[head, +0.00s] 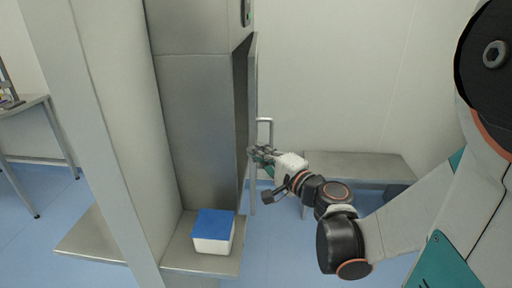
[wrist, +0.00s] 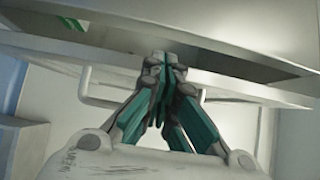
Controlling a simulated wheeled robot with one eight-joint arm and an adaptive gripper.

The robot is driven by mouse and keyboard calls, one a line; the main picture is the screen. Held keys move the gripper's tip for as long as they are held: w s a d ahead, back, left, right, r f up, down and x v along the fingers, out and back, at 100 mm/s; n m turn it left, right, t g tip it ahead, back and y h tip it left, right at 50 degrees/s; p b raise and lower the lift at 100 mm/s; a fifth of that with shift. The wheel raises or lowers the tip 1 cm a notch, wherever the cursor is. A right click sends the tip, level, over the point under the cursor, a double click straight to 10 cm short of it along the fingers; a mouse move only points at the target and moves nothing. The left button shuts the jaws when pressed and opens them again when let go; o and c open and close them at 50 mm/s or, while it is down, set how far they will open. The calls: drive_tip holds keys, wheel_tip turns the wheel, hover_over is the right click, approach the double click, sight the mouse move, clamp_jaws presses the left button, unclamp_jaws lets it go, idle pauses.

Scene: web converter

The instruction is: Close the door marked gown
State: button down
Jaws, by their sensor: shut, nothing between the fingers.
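A tall grey metal cabinet (head: 195,130) stands left of centre in the head view. Its narrow door (head: 252,75) is seen nearly edge-on and stands partly open, with a dark gap behind it. No gown marking is readable. A bar handle (head: 265,121) sticks out from the door's right face. My gripper (head: 256,153) is shut and empty, close to the door below the handle. In the wrist view, the closed fingertips (wrist: 165,64) are at the door panel (wrist: 235,84), between the two ends of the handle (wrist: 86,88). Whether they touch it is unclear.
A white box with a blue top (head: 213,231) sits on a low metal ledge (head: 185,262) before the cabinet. A grey bench (head: 360,165) stands by the back wall, right of my gripper. A table (head: 30,105) is at far left. Blue floor shows between.

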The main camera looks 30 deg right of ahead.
sight(234, 147)
drive_tip(key=a, duration=0.1)
drive_tip(key=w+a, duration=0.2)
drive_tip(key=a, duration=0.1)
drive_tip(key=shift+a, duration=0.15)
drive_tip(key=shift+w+r, duration=0.1)
idle(0.4)
